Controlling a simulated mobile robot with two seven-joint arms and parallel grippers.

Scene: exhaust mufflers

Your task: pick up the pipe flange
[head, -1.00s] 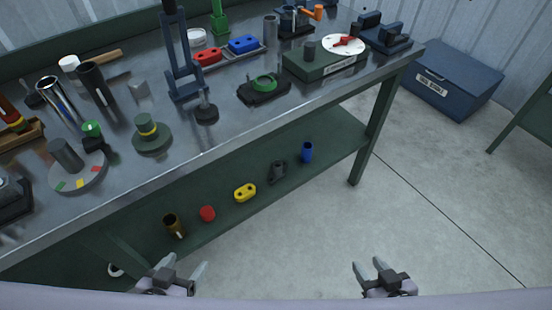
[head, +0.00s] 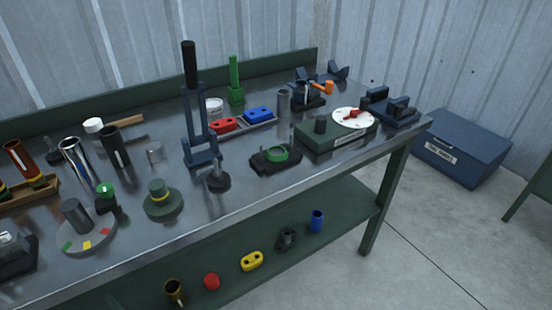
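Several two-holed oval pieces look like pipe flanges, and I cannot tell which one is meant. A red one (head: 223,125) and a blue one (head: 258,114) lie in a shallow grey tray (head: 242,129) towards the back of the bench. A yellow one (head: 251,261) and a dark grey one with a raised collar (head: 287,238) lie on the lower shelf. A green ring (head: 277,154) sits on a black base on the bench top. Neither of my grippers is in view.
The metal bench (head: 120,255) is crowded with fixtures, including a tall dark blue stand (head: 198,145) and a green box with a white dial (head: 340,135). The shelf (head: 345,205) also holds a blue cup (head: 317,221), red cap (head: 211,281) and brown tube (head: 175,291). A blue bin (head: 460,150) stands right.

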